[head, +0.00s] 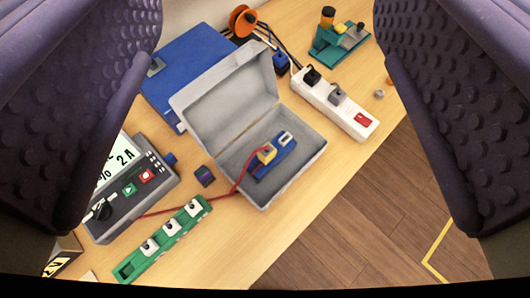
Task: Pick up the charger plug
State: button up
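A white power strip (349,118) lies right of centre on the wooden table, with a red switch at its near end. A black plug (311,76) and a grey plug (337,94) sit on it. I cannot tell for sure which of them is the charger plug. A dark cable runs from the black plug up toward the orange spool. My gripper (266,110) is wide open and empty. Its two dark, studded fingers stand at the left and right edges, apart from the strip and the plugs.
An open grey case (296,179) holds a blue device with a red wire. A blue box (190,70), an orange spool (242,21), a green tool (338,40), a meter (130,190) and a green strip (163,240) crowd the table. The table's edge runs right of the power strip.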

aim_at(265, 156)
jog(key=k, duration=0.6)
jog(key=u, duration=1.85)
jog(key=l+u, duration=0.1)
jog(key=l, duration=1.7)
jog(key=l+u, duration=0.15)
jog(key=l, duration=1.6)
